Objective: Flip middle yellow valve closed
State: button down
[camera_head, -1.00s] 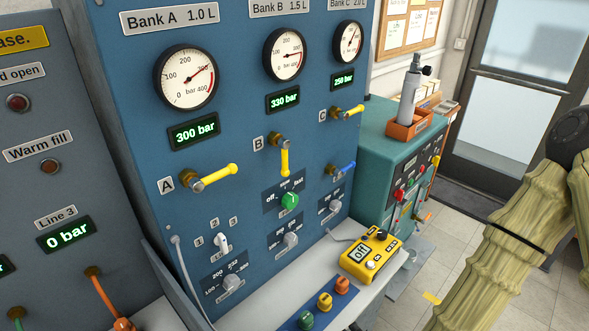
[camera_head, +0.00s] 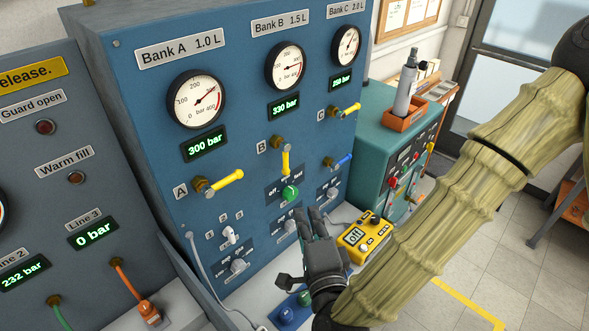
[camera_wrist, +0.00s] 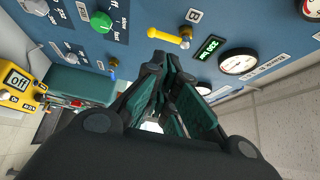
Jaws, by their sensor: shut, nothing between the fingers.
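The middle yellow valve B (camera_head: 286,162) is on the blue panel below the 330 bar readout, its handle pointing straight down. It also shows in the wrist view (camera_wrist: 166,37), just beyond the fingertips. Yellow valve A (camera_head: 220,183) and yellow valve C (camera_head: 346,112) have their handles pointing sideways to the right. My gripper (camera_head: 311,215) is shut and empty, in front of the panel and lower than valve B, apart from its handle. The fingers also fill the middle of the wrist view (camera_wrist: 165,62).
A green knob (camera_head: 290,194) sits right under valve B. A blue lever (camera_head: 342,160) is to its right. A yellow box (camera_head: 362,235) stands on the bench beside my gripper. A teal cabinet (camera_head: 368,150) stands to the right of the panel.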

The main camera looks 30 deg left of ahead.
jog(key=shift+w+f+b, duration=0.15)
jog(key=shift+b, duration=0.25)
jog(key=w+b, duration=0.1)
jog(key=b, duration=0.3)
jog(key=shift+w+a+f, duration=0.1)
jog(key=shift+a+f, duration=0.05)
jog(key=shift+a, duration=0.25)
jog(key=b, duration=0.4)
jog(key=shift+w+a, duration=0.3)
jog(key=shift+a, duration=0.05)
jog(key=b+x, duration=0.2)
jog(key=b, duration=0.2)
jog(key=shift+b, duration=0.3)
jog(key=shift+w+a+b, duration=0.1)
jog(key=shift+w+b, duration=0.05)
jog(key=shift+b, duration=0.35)
